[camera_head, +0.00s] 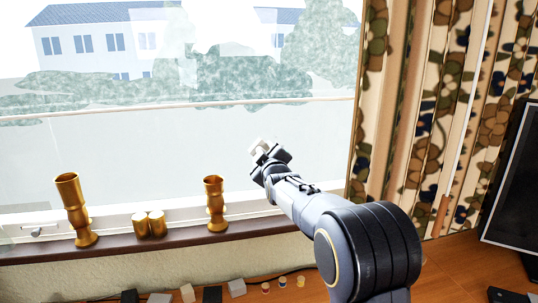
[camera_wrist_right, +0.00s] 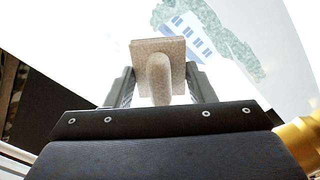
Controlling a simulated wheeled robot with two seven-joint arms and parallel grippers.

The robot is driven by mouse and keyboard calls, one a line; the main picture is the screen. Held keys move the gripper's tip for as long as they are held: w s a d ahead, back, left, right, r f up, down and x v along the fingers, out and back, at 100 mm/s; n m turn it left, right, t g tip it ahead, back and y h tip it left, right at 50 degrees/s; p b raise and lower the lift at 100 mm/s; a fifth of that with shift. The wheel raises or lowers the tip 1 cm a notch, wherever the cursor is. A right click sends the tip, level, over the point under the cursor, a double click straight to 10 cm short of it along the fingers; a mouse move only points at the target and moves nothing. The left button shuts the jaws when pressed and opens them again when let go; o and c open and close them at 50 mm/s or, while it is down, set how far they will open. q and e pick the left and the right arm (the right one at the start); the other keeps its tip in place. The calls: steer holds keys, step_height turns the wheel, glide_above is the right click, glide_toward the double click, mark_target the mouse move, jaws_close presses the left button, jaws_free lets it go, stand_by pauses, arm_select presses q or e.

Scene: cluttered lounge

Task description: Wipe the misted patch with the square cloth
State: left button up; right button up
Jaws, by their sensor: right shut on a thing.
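My right gripper (camera_head: 268,158) reaches up in front of the window glass from the lower right. In the right wrist view my right gripper (camera_wrist_right: 160,84) is shut on the stubby handle of the square cloth (camera_wrist_right: 142,50), a beige, speckled square pad. In the head view the cloth (camera_head: 260,146) is a small pale shape at the gripper's tip; I cannot tell whether it touches the glass. A whitish haze, apparently the misted patch (camera_head: 225,62), lies over the bushes and part of the houses in the upper pane; its edges are faint. My left gripper is not in view.
On the sill stand a tall gold vase (camera_head: 73,210), two short gold cups (camera_head: 149,224) and a gold goblet (camera_head: 215,205), close left of my right arm. Patterned curtains (camera_head: 430,90) hang right. A monitor (camera_head: 515,190) and several small items are on the wooden desk (camera_head: 455,265).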

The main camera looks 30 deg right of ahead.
mark_target(252, 152)
steer(key=shift+w+a+p, duration=0.25)
steer(key=shift+a, duration=0.55)
steer(key=shift+w+a+p, duration=0.2)
steer(key=shift+a+p, duration=0.05)
steer(key=shift+a, duration=0.55)
steer(key=shift+r, duration=0.1)
steer(key=shift+s+d+b, duration=0.15)
steer(key=shift+d+b, duration=0.25)
steer(key=shift+d, duration=0.15)
steer(key=s+d+b, duration=0.1)
steer(key=d, duration=0.2)
steer(key=d+b, duration=0.1)
steer(key=d, duration=0.2)
steer(key=s+d+b, duration=0.1)
steer(key=d, duration=0.2)
steer(key=shift+s+d, duration=0.15)
steer(key=shift+s, duration=0.15)
steer(key=shift+w, duration=0.1)
